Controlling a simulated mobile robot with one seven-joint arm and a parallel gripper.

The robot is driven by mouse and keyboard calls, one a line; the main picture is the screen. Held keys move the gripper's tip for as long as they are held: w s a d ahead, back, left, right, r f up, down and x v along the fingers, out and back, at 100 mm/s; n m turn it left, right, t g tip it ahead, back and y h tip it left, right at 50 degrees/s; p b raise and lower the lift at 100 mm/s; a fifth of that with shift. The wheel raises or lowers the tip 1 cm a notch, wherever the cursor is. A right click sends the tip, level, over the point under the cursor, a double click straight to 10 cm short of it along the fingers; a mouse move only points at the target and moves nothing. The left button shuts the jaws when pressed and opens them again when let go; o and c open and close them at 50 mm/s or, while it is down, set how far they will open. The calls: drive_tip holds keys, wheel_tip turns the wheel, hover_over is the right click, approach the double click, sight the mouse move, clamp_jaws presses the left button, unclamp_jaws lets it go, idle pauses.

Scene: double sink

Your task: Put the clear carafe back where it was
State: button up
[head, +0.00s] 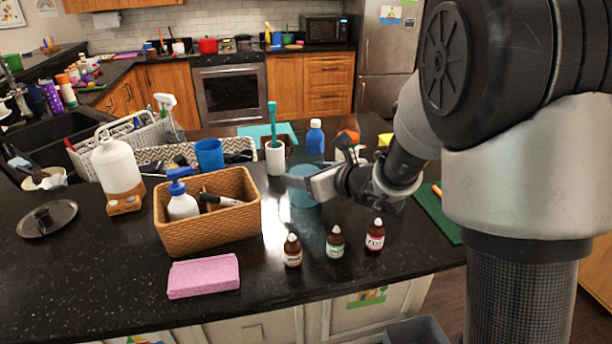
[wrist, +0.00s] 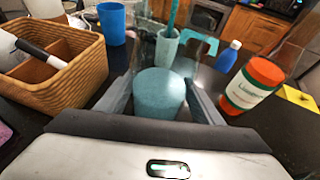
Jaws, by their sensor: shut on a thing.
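The clear carafe (wrist: 159,96) appears as a see-through vessel with a teal, cylindrical lower part between my gripper's fingers in the wrist view. My gripper (head: 300,182) is shut on it, with one finger on each side. In the head view the carafe's teal part (head: 304,198) shows around the fingers, partly hidden by them. It looks upright over the black counter, behind the small bottles. I cannot tell whether its base touches the counter.
A wicker caddy (head: 208,232) stands to the left. A white cup with a teal brush (head: 275,157), a blue bottle (head: 315,138) and an orange-lidded jar (wrist: 252,85) are close by.

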drive_tip(key=shift+f, duration=0.1)
idle(0.3)
drive_tip(key=o, duration=1.6)
drive_tip(key=shift+r, duration=0.2)
drive_tip(key=v, duration=1.1)
drive_tip(key=s+a+r+n+g, duration=0.2)
drive_tip(key=s+n+g, duration=0.4)
drive_tip(key=s+n, duration=1.15)
drive_tip(key=s+d+n+h, duration=0.2)
drive_tip(key=d+n, duration=0.1)
drive_tip(key=d, duration=0.1)
drive_tip(key=s+d+n+h, duration=0.2)
drive_tip(key=d+n+h, duration=0.1)
drive_tip(key=d+n, duration=0.1)
drive_tip(key=s+d+n+t+h, duration=0.1)
drive_tip(key=s+d+n+h, duration=0.1)
drive_tip(key=d+n+h, duration=0.1)
drive_tip(key=shift+d+r+n, duration=0.3)
drive_tip(key=shift+d+n, duration=0.15)
drive_tip(key=shift+d, duration=0.4)
